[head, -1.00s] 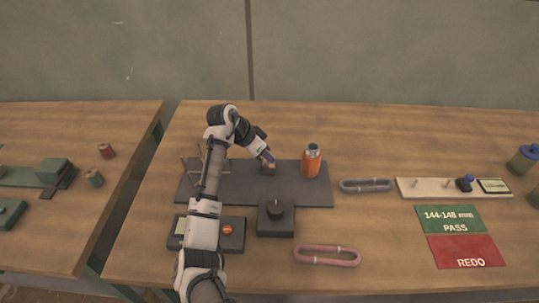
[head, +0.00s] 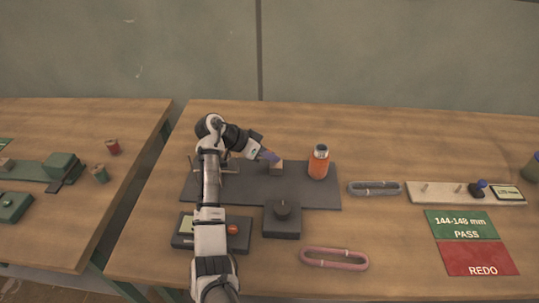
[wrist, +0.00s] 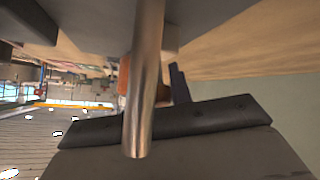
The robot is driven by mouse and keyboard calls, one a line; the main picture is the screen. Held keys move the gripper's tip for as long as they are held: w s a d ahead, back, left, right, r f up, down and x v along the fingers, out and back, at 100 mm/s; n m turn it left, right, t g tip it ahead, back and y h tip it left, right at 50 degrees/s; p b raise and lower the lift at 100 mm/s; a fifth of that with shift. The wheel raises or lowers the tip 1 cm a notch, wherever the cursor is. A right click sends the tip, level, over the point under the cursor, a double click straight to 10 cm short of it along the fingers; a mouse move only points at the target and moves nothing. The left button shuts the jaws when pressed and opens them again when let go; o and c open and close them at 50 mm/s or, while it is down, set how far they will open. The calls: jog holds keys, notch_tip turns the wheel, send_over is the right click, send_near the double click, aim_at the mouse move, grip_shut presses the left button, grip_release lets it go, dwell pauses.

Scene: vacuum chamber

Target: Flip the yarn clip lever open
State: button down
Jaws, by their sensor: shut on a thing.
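The yarn clip is a small brownish block (head: 276,168) on the dark grey board (head: 318,198), left of the orange bottle. My gripper (head: 270,157) reaches in from the left, with its tip at the top of this block. In the wrist view, a shiny metal bar (wrist: 146,85), which looks like the clip lever, runs down the middle in front of the dark gripper parts. My gripper is shut on it. The fingertips and the exact contact are hard to make out, and the lever's angle is not clear.
The orange bottle (head: 319,163) stands close to the right of the clip. A dark box with a knob (head: 283,219) is in front. A grey loop (head: 375,188), a pink loop (head: 334,259) and a pale gauge strip (head: 435,192) lie rightward. The table behind the board is clear.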

jog(key=c, duration=1.3)
grip_release()
jog(key=b+v, duration=0.4)
jog(key=v, duration=1)
jog(key=shift+f, duration=0.1)
